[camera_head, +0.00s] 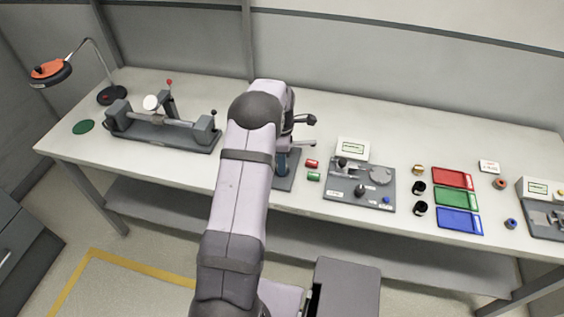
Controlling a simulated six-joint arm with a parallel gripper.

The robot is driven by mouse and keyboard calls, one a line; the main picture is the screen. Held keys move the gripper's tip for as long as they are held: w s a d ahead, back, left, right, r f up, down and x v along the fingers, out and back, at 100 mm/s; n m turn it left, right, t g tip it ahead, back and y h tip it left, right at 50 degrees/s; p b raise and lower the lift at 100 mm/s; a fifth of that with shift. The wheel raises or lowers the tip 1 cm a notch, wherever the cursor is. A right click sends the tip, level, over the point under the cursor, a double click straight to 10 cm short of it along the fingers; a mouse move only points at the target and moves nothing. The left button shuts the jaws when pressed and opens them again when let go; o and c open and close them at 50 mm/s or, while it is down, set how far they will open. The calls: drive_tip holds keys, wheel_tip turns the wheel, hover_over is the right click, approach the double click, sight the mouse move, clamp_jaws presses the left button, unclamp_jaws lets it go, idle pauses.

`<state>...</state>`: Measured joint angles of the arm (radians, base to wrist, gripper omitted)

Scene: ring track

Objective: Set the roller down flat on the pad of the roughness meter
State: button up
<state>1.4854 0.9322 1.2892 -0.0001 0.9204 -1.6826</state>
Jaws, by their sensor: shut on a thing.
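My arm rises through the middle of the view and bends at the top. Its far end is hidden behind its own links, so neither my gripper nor anything in it can be made out. Another grey instrument (548,221) with a display box (541,188) stands at the far right. I cannot tell which is the roughness meter. Two black cylindrical pieces (419,187) (421,208) stand between them; I cannot tell whether either is a roller.
Red (453,178), green (457,197) and blue (459,219) trays lie right of centre. A bench fixture (164,133) and a lamp (51,71) stand at left. A grey-based device (285,181) is partly behind my arm. Small red (312,163) and green (314,177) pieces lie beside it.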

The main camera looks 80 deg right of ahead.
drive_tip(key=shift+f, duration=0.4)
drive_tip(key=shift+f, duration=0.1)
drive_tip(key=shift+f, duration=0.15)
drive_tip(key=o, duration=1.1)
wheel_tip(320, 180, up, 12)
drive_tip(key=b, duration=0.3)
drive_tip(key=shift+r, duration=0.25)
